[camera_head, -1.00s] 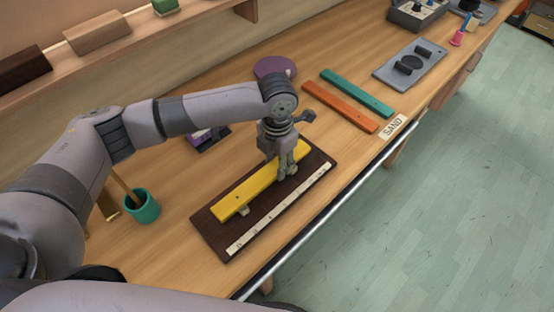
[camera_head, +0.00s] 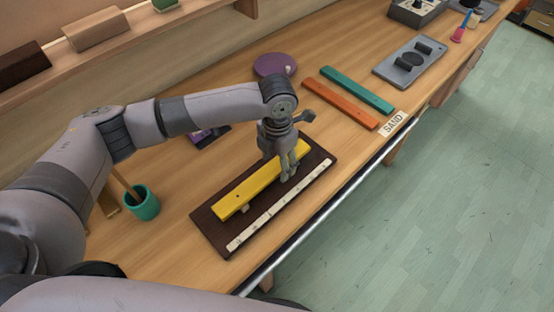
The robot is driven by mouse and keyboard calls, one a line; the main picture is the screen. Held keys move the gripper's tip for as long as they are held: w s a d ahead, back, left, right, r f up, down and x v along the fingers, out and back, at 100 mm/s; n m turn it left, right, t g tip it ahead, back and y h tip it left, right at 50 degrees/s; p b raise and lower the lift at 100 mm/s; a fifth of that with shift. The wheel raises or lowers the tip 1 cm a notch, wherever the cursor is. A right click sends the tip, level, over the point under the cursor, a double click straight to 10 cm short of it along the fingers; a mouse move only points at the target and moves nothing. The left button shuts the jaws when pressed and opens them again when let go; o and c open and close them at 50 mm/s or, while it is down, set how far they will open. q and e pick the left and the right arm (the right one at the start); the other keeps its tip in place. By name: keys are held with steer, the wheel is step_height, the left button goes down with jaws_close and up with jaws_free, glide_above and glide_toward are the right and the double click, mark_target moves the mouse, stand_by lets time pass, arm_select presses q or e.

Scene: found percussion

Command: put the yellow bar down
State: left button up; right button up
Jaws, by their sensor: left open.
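The yellow bar (camera_head: 246,192) lies lengthwise on a dark brown board (camera_head: 207,228) that has a white marked strip (camera_head: 262,221) along its near edge. A small pale support shows under the bar's lower left end. My left gripper (camera_head: 288,176) points down at the bar's upper right part, with its fingers open around or beside the bar. The gripper hides part of the bar there, and I cannot tell whether a finger touches it. My right gripper is not in view.
An orange bar (camera_head: 340,107) and a teal bar (camera_head: 357,92) lie beyond, near a SAND label (camera_head: 393,124). A teal cup (camera_head: 145,206) stands left of the board. A purple disc (camera_head: 274,65) and a grey plate (camera_head: 421,59) lie farther back. The table's front edge is close.

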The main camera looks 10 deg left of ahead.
arm_select(q)
steer(key=shift+r, duration=0.2)
step_height(320, 180, up, 13)
steer(key=b, duration=0.2)
steer(key=shift+b, duration=0.35)
steer(key=shift+f, duration=0.15)
